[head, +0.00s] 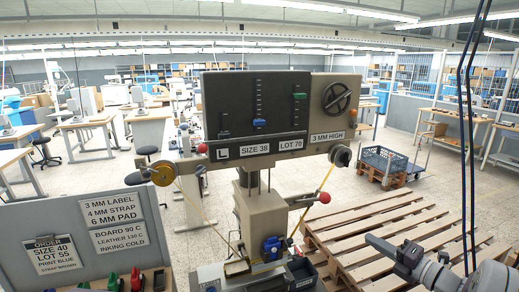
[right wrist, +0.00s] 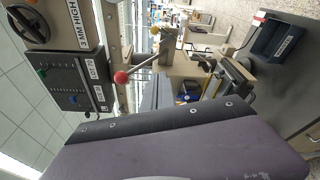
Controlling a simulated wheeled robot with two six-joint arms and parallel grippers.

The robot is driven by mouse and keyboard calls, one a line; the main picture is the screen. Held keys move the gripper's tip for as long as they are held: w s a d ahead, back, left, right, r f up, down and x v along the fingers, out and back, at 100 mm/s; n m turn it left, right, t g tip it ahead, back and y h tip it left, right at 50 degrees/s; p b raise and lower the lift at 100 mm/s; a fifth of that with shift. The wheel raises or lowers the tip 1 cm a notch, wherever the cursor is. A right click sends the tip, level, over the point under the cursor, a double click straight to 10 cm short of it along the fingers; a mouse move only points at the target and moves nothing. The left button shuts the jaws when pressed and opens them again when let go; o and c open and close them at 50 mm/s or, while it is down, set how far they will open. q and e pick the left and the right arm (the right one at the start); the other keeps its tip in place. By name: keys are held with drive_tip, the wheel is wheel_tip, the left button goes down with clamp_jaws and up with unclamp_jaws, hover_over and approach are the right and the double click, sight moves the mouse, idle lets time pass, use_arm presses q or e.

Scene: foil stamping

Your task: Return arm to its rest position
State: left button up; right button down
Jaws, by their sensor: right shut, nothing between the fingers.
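The foil stamping machine (head: 280,160) stands in the middle of the head view. Its dark slider panel (head: 238,100) has blue and green sliders and labels "SIZE 38" and "LOT 70". A dial (head: 336,96) above "3 MM HIGH" is at its right. A red-knobbed lever (head: 324,197) sticks out to the right. My right gripper (head: 374,242) is at the lower right of the head view, shut and empty, apart from the machine. The right wrist view shows the machine turned sideways, with the red knob (right wrist: 121,77) above a large dark body. My left gripper is not in view.
A grey board (head: 80,235) with an order card and labels stands at the lower left, small coloured items before it. A wooden pallet (head: 390,235) lies on the floor at right. A grey container (right wrist: 278,38) shows at the wrist view's upper right.

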drive_tip(key=w+a+n+g+y+b, duration=0.1)
drive_tip(key=a+n+g+y+b, duration=0.25)
drive_tip(key=a, duration=1.15)
drive_tip(key=s+a+f+n+g+b, duration=0.6)
drive_tip(key=s+a+f+n+g, duration=0.25)
drive_tip(key=s+a+f, duration=0.45)
drive_tip(key=s+f+n+g+h+b, duration=0.3)
drive_tip(key=s+f+n+h, duration=0.3)
drive_tip(key=s+f+n, duration=0.35)
drive_tip(key=s+d+f+n+h, duration=0.1)
drive_tip(key=d+n, duration=0.4)
drive_tip(key=n, duration=0.6)
drive_tip(key=s+d+f+n+t+h, duration=0.1)
drive_tip(key=d+f+n+h, duration=0.3)
drive_tip(key=n, duration=0.7)
drive_tip(key=shift+s+d+f+t+h, duration=0.3)
drive_tip(key=shift+d+h, duration=0.45)
drive_tip(key=shift+d, duration=0.5)
